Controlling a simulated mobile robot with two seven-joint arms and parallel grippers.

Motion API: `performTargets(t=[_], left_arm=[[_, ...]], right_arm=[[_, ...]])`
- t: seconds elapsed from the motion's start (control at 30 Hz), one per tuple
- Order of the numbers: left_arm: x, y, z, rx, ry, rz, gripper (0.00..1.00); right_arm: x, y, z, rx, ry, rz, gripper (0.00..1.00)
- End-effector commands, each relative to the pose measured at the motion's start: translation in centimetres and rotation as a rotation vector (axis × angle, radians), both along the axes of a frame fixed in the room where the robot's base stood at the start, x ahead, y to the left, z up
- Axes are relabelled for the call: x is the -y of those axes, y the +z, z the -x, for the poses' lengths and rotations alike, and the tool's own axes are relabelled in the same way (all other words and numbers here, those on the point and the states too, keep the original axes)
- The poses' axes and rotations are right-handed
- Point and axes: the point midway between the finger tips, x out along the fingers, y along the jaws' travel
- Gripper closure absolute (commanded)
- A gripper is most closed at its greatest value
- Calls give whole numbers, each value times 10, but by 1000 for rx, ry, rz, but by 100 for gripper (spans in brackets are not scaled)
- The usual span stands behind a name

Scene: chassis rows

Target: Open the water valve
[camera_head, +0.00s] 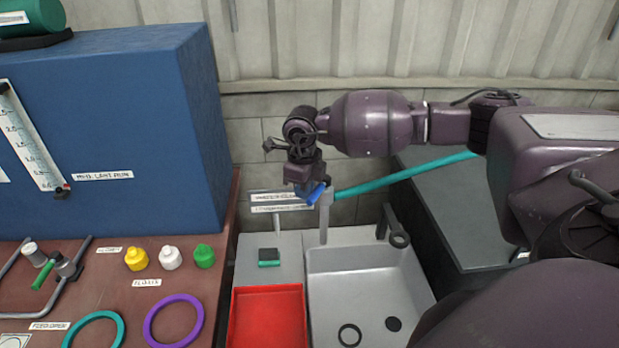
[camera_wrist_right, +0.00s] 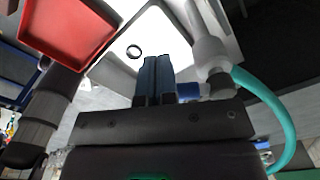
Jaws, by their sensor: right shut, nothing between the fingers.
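The water valve has a small blue handle (camera_head: 317,193) at the top of a grey standpipe (camera_head: 324,222) behind the sink. A teal hose (camera_head: 405,174) runs from it to the right. In the right wrist view, the blue handle (camera_wrist_right: 188,90) shows partly behind my gripper, beside the grey pipe (camera_wrist_right: 208,52) and teal hose (camera_wrist_right: 272,105). My right gripper (camera_head: 304,193) is at the valve, just left of the handle. Its dark blue fingers (camera_wrist_right: 157,72) are shut with nothing between them. I cannot tell whether they touch the handle. My left gripper is out of view.
The grey sink (camera_head: 345,262) holds a dark ring (camera_head: 349,334). A red tray (camera_head: 268,290) and a green-edged block (camera_head: 269,257) are left of it. A blue cabinet (camera_head: 140,110) stands on the brown bench (camera_head: 105,290) with yellow, white and green bottles. A wall is close behind.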

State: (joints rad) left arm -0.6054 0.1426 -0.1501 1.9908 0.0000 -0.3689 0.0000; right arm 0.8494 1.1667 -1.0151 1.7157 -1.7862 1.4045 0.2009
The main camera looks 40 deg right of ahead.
Motion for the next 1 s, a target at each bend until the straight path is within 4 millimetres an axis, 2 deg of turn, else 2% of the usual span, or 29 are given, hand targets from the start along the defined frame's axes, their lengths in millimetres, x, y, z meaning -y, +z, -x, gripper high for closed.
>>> performTargets(t=[0.6,1.0], left_arm=[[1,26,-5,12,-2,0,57],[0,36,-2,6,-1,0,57]], right_arm=[[0,43,0,1,0,0,100],[0,71,0,0,0,-1,100]])
